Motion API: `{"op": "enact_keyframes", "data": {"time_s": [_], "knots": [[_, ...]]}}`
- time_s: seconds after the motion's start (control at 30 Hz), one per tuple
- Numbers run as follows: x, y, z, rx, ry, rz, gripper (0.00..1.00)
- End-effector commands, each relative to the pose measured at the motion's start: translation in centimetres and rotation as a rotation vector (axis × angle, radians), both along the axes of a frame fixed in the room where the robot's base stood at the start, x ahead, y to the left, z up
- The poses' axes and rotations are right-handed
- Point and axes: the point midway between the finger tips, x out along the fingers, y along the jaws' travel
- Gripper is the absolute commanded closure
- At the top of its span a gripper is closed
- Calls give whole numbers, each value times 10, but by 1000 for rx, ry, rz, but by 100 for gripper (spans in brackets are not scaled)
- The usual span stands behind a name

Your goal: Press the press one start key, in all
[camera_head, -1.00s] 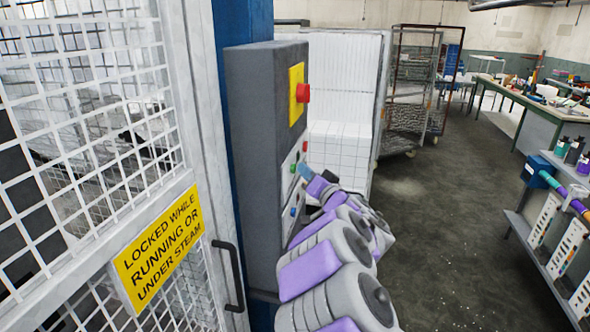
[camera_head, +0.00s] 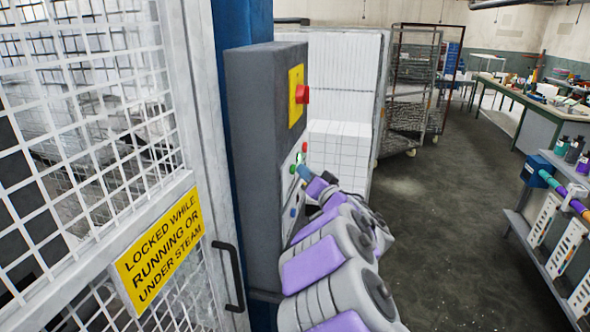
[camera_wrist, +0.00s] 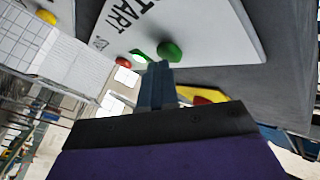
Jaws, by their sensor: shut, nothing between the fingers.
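The press control box (camera_head: 262,150) is a tall grey cabinet on a blue post. Its white key panel (camera_head: 296,190) carries a green key (camera_head: 293,169), a small red one above and a blue one (camera_head: 292,212) below. My gripper (camera_head: 301,171) is shut and empty, its blue fingertips at the panel beside the green key. In the wrist view, the panel reads START, tilted, near a round green key (camera_wrist: 169,51). The shut fingertips (camera_wrist: 158,68) are right by that key. I cannot tell whether they touch it.
A red mushroom button (camera_head: 302,93) on a yellow plate (camera_head: 295,78) sits above the keys. A white mesh gate (camera_head: 90,140) with a yellow warning sign (camera_head: 160,247) stands at the left. The floor (camera_head: 430,240) to the right is open, with a shelf cart (camera_head: 545,245) beyond.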

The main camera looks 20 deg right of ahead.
Motion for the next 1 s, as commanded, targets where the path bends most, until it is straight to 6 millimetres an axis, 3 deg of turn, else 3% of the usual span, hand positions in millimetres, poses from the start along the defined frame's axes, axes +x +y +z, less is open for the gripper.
{"op": "enact_keyframes", "data": {"time_s": [0.67,1.0], "knots": [[-9,-13,1,1,2,-4,100],[-25,-37,3,1,3,-5,100]]}}
